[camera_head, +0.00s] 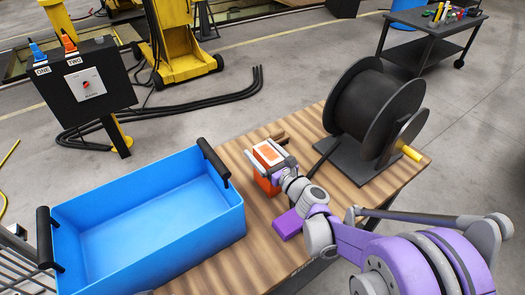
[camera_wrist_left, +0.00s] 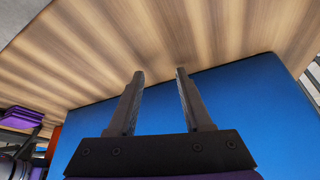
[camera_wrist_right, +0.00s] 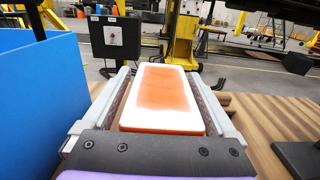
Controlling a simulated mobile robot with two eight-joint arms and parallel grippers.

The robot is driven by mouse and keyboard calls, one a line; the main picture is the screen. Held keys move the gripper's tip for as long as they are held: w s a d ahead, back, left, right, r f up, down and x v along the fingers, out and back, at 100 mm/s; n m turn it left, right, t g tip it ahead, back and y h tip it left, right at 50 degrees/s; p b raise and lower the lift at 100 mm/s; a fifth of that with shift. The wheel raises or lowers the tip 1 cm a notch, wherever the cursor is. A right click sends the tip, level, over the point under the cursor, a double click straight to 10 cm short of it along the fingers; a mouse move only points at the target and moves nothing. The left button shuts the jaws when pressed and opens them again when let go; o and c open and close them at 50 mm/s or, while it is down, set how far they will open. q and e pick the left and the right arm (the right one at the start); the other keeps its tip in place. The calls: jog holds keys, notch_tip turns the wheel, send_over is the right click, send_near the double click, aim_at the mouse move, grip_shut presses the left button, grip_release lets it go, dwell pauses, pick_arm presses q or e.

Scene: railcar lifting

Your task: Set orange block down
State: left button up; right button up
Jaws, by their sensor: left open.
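The orange block (camera_head: 265,186) is at the table's middle, just right of the blue bin. In the right wrist view its orange top with a pale rim (camera_wrist_right: 164,98) fills the space between the fingers. My right gripper (camera_head: 268,153) has its fingers along both sides of the block and appears shut on it. In the head view the block's lower end looks at or very near the wood; a small gap cannot be ruled out. My left gripper (camera_wrist_left: 160,73) is open and empty, facing the blue bin (camera_wrist_left: 245,105) and the wooden tabletop. It does not show clearly in the head view.
The blue bin (camera_head: 150,240) with black handles takes the table's left part. A black cable reel (camera_head: 365,105) stands on the right part. The wooden tabletop (camera_head: 240,262) is bare in front. A control panel (camera_head: 88,95) and yellow machine stand behind.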

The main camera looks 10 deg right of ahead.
jog(key=shift+r, duration=0.15)
jog(key=shift+s+d+r, duration=0.1)
jog(key=shift+s, duration=0.1)
jog(key=v, duration=1.1)
jog(key=shift+s, duration=0.3)
